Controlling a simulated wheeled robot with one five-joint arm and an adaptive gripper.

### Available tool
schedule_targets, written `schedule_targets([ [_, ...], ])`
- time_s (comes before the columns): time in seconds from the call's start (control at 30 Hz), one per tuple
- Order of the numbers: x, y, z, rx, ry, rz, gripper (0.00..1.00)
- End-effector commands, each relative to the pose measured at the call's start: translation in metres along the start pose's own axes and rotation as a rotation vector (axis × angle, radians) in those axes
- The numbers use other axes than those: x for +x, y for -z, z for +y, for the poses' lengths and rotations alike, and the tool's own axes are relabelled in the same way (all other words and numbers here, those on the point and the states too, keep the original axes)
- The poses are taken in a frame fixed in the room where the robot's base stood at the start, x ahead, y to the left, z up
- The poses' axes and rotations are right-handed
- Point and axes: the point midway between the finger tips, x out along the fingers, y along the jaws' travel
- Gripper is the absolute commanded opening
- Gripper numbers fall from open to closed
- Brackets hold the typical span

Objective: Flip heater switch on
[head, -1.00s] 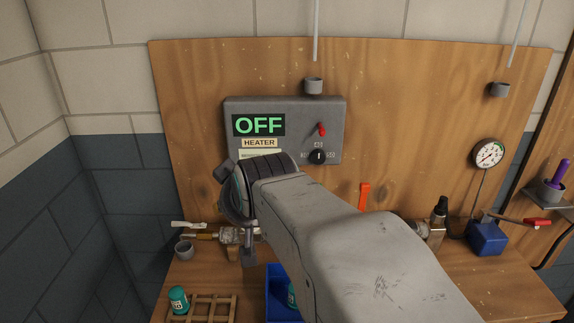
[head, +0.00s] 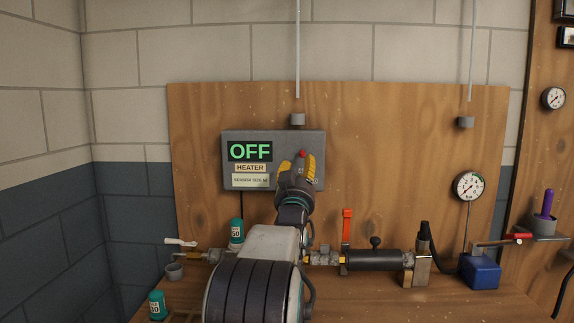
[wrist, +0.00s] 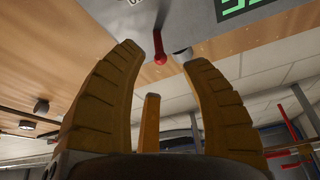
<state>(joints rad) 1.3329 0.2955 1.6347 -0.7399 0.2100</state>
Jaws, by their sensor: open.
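The grey heater box (head: 230,180) hangs on the wooden board, and its green display (head: 250,151) reads OFF. The red-tipped heater switch (head: 302,153) is on the box's right part. It also shows in the wrist view (wrist: 160,59), where the red lever stands out from the box face. My gripper (head: 297,163) is open in front of the box, its yellow fingers on either side of the switch. In the wrist view my gripper (wrist: 162,62) has the red tip between its fingertips, with no clear contact. The knob below the switch is mostly hidden by my gripper.
Below is a bench with a pipe run and an upright orange valve handle (head: 346,226). A pressure gauge (head: 469,187) and blue block (head: 481,272) stand right. Teal bottles (head: 237,233) are at the left. The board right of the box is clear.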

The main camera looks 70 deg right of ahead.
Motion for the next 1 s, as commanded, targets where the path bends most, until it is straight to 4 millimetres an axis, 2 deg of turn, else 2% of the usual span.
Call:
schedule_targets([
  [0.6, 0.059, 0.002, 0.002, 0.0, -0.002, 0.005, 0.43],
  [1.0, 0.071, 0.001, 0.002, 0.0, -0.002, 0.004, 0.43],
])
